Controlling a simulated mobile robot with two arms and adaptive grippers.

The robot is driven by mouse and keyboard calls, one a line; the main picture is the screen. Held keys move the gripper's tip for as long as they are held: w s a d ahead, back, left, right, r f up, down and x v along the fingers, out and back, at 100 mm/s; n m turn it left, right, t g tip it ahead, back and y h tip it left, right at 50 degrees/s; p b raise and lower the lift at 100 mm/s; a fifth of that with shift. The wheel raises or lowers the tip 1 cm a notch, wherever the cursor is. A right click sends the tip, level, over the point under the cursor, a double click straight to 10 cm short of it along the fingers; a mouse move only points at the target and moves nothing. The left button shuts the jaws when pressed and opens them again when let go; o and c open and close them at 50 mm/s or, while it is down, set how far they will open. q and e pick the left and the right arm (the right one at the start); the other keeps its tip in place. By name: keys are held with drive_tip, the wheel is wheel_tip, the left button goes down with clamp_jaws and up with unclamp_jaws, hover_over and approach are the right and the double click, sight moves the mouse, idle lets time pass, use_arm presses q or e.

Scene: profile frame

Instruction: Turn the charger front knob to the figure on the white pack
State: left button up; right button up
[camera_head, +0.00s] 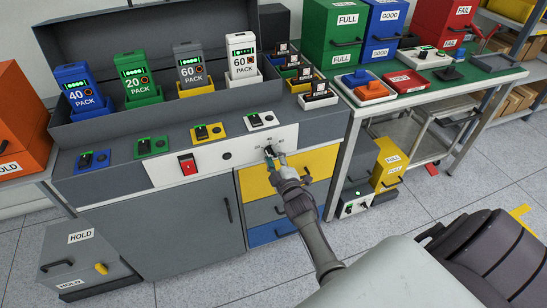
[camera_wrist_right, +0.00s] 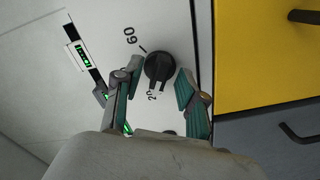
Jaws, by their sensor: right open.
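The white pack (camera_head: 241,50) stands upright at the right end of the charger's row and reads 60. The charger (camera_head: 110,180) has a white front panel with a round black front knob (camera_wrist_right: 158,67). In the wrist view, the figure 60 (camera_wrist_right: 130,35) is at the knob's upper left and a partly hidden figure (camera_wrist_right: 152,95) is below it. I cannot tell which figure the knob points to. My right gripper (camera_head: 275,158) is open at the panel, its fingers either side of the knob in the wrist view (camera_wrist_right: 159,78). Contact is unclear. My left gripper is out of view.
Blue 40 (camera_head: 78,90), green 20 (camera_head: 136,80) and grey 60 (camera_head: 190,67) packs share the row. A red switch (camera_head: 187,164) is left of the knob. A green-topped bench (camera_head: 420,95) stands at right.

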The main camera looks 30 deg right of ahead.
drive_tip(key=shift+w, duration=0.15)
clamp_jaws()
